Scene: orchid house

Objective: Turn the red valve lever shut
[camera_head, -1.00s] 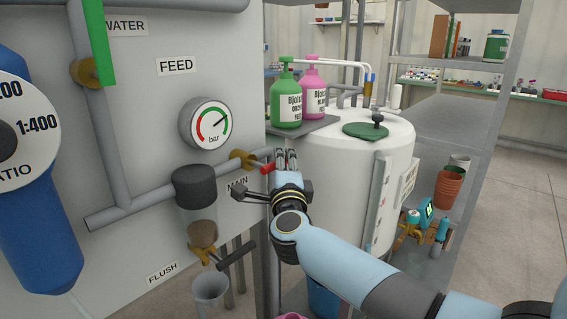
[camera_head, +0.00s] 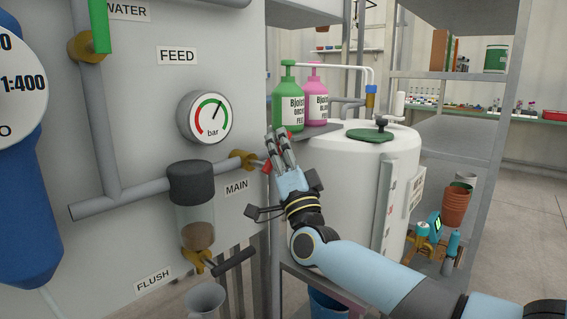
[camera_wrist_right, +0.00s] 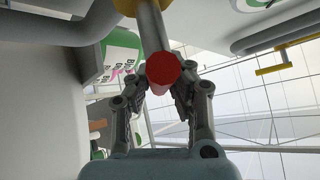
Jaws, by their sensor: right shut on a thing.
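The red valve lever (camera_head: 266,166) sticks out to the right from the brass valve (camera_head: 242,160) on the grey pipe above the MAIN label. Only part of its red grip shows in the head view. My right gripper (camera_head: 277,137) is at the lever, its fingers tilted up and to the left. In the right wrist view the round red end of the lever (camera_wrist_right: 163,70) sits between the two fingers of the right gripper (camera_wrist_right: 163,88), which is shut on it. My left gripper is not in view.
A pressure gauge (camera_head: 204,117) is on the panel above the valve. A clear-bowled filter (camera_head: 193,205) and a dark-handled FLUSH valve (camera_head: 234,259) sit below left. A white tank (camera_head: 345,170) and green and pink pump bottles (camera_head: 287,105) stand close behind my right arm.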

